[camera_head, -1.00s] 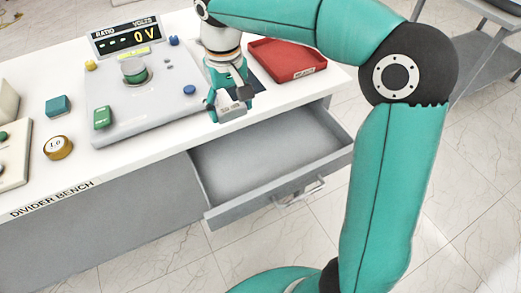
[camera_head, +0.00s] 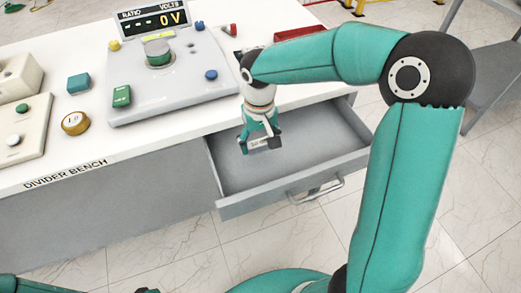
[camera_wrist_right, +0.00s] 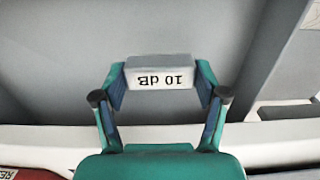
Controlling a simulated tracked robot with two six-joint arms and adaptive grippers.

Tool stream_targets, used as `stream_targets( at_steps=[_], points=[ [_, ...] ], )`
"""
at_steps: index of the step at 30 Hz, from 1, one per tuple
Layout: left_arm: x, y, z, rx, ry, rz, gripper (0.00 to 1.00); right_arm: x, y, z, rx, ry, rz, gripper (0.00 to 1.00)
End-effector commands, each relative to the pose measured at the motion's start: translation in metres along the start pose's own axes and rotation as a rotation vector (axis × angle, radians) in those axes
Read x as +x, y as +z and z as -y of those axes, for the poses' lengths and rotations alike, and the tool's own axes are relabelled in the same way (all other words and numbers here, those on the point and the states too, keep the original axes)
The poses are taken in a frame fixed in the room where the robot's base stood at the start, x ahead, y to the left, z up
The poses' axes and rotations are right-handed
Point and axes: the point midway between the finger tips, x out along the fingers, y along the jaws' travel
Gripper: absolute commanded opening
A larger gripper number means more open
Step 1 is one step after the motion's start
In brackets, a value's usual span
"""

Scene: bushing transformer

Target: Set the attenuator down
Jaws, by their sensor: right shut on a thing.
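The attenuator is a small light grey block marked "10 dB" (camera_wrist_right: 160,73), held between both fingertips of my right gripper in the right wrist view. In the head view the attenuator (camera_head: 262,143) is small and partly covered by the fingers. My right gripper (camera_head: 259,140) points down over the open drawer (camera_head: 300,165), near its left side, shut on the attenuator. I cannot tell how far the block is above the drawer floor. My left gripper is not in view.
The divider bench (camera_head: 150,142) carries a sloped console (camera_head: 185,90) whose display reads 0 V. A red tray (camera_head: 300,33) lies behind my right arm. A teal block (camera_head: 78,84) and a brass weight-like knob (camera_head: 75,123) stand at left. The rest of the drawer looks empty.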

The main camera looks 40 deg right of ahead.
Motion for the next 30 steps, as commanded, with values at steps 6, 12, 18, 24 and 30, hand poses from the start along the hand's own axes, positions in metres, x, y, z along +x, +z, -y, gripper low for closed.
stream_targets(
  at_steps=[6,12,18,24,30],
  points=[
    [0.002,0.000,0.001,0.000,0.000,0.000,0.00,0.030,0.001,0.000,-0.001,0.002,0.005,0.36],
    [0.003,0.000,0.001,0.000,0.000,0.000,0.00,0.041,0.000,0.000,0.000,0.000,0.000,0.36],
    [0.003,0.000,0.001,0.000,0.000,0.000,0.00,0.041,0.000,-0.001,0.000,0.000,0.000,0.36],
    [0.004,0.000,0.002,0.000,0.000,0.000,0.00,0.043,0.001,-0.001,0.001,0.000,0.001,0.90],
    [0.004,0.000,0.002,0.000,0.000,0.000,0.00,0.043,0.001,-0.001,0.001,0.000,0.001,0.97]
  ],
)
